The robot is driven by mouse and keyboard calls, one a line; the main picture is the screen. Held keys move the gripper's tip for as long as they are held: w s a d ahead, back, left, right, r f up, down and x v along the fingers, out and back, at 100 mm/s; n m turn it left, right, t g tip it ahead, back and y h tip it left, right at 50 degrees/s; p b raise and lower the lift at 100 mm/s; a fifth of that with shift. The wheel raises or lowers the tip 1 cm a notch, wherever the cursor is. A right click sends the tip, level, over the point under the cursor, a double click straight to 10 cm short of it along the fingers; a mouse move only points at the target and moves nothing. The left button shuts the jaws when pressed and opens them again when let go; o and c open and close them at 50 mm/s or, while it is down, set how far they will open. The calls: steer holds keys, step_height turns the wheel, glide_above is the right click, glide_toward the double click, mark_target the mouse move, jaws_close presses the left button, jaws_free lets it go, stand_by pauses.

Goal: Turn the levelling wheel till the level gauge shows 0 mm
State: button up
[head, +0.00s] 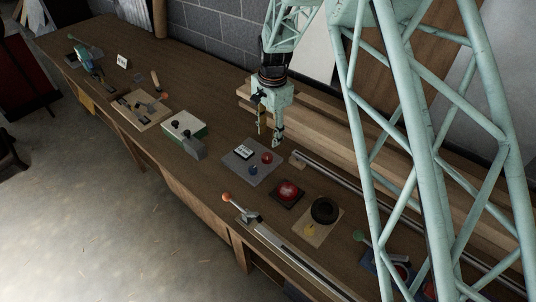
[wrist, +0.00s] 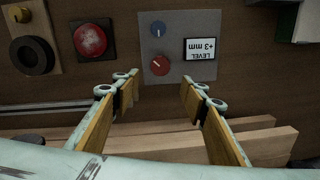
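The level gauge (wrist: 199,50) is a small white display on a grey panel (wrist: 172,20); it appears upside down in the wrist view and reads LEVEL +3 mm. A red round knob (wrist: 160,64) and a blue round knob (wrist: 158,28) sit on the same panel. A black ring-shaped wheel (wrist: 33,56) sits on a beige board beside a yellow knob (wrist: 18,14). No label shows which of these is the levelling wheel. My gripper (wrist: 160,88) is open and empty, its fingers apart above the bench near the panel's red-knob end; the head view shows it too (head: 268,139).
A red push button (wrist: 90,40) on a dark base stands between the panel and the black wheel. Wooden beams (head: 330,130) and a metal rail (head: 350,185) lie behind. A green-white box (head: 184,130) stands left of the panel, and a lever with an orange knob (head: 228,197) in front.

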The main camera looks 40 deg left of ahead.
mark_target(268, 155)
steer(key=shift+w+a+f+p, duration=0.1)
steer(key=shift+f+p, duration=0.2)
steer(key=shift+f, duration=1.7)
steer(key=shift+s+a+f+p, duration=0.15)
steer(key=shift+f+p, duration=0.1)
steer(key=shift+f, duration=1.75)
steer(key=shift+w+a+f+p, duration=0.15)
steer(key=shift+f+p, duration=0.15)
steer(key=shift+f, duration=1.7)
steer(key=shift+c, duration=0.3)
steer(key=c, duration=0.8)
